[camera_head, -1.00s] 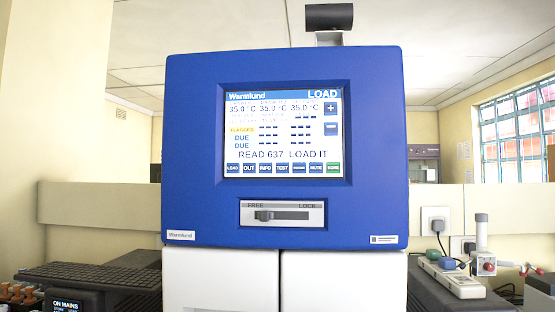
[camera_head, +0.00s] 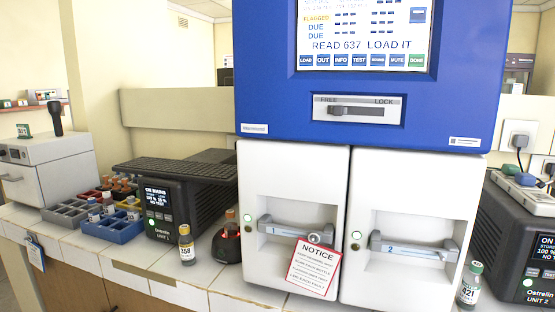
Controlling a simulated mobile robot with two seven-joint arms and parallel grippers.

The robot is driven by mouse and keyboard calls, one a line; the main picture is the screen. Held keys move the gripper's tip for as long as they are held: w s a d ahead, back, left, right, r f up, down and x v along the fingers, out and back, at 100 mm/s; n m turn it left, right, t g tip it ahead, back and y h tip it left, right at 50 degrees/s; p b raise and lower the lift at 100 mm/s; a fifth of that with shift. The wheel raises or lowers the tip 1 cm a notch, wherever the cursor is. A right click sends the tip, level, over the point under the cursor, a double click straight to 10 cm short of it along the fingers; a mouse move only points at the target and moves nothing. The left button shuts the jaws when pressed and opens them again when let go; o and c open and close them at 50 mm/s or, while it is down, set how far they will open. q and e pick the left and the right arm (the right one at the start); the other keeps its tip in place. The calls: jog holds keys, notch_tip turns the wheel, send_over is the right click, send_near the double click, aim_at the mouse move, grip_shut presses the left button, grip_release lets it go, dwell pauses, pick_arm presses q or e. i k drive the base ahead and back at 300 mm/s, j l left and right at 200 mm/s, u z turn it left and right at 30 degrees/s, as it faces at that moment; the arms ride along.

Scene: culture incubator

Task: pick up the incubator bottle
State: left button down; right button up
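Several bottles show on the bench, and I cannot tell which is the incubator bottle. One with a pale cap, labelled about 358 (camera_head: 186,246), stands upright in front of the left black unit. A green-capped bottle labelled about 421 (camera_head: 470,286) stands at the right, beside the incubator's right door. An orange-brown bottle (camera_head: 230,224) sits in a small black holder (camera_head: 228,249) left of the doors. The blue and white incubator (camera_head: 270,105) has two shut doors with handles. Its screen (camera_head: 362,40) reads "READ 637 LOAD IT". Neither of my grippers is in view.
A notice (camera_head: 312,267) hangs from the left door handle (camera_head: 290,228). Black units (camera_head: 180,205) and (camera_head: 520,235) flank the incubator. Colored racks (camera_head: 112,230) with small bottles, a grey box (camera_head: 45,165) and a dark upright handheld device (camera_head: 57,115) are at left. Some bench front is clear.

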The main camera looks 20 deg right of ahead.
aim_at(231, 224)
jog(key=j+z, duration=0.1)
jog(key=z, duration=0.5)
jog(key=i+j+z, duration=0.15)
jog(key=j+z, duration=0.15)
jog(key=i+j+z, duration=0.1)
jog(key=j+z, duration=0.2)
jog(key=j, duration=0.25)
jog(key=j+z, duration=0.4)
jog(key=j, duration=1.45)
